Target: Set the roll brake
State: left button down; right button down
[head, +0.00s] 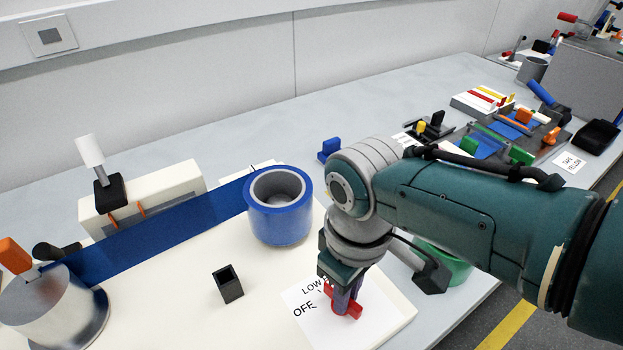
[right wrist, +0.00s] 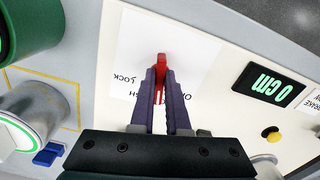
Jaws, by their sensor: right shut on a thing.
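A red brake knob (head: 352,306) sits on a white label sheet (head: 310,322) at the front right of the cream bench plate. The words LOW and OFF show on the sheet in the head view. In the right wrist view the red knob (right wrist: 161,66) points up the picture, and LOCK reads upside down to its left; other words are partly hidden. My right gripper (head: 347,290), its purple fingers pointing down, is shut on the knob. The fingers (right wrist: 162,80) stand on both sides of it in the right wrist view. My left gripper is not in view.
A blue roll (head: 280,222) stands behind the knob, its blue web (head: 150,228) running left to a metal cylinder (head: 48,308). A small black open box (head: 228,284) stands left of the sheet. A display reading 0 cm (right wrist: 268,84) is near the sheet.

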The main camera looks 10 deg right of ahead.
jog(key=shift+n, duration=0.6)
jog(key=c, duration=0.9)
grip_release()
jog(key=shift+r+p, duration=0.35)
jog(key=shift+r, duration=0.1)
notch_tip(320, 180, up, 9)
jog(key=p, duration=0.4)
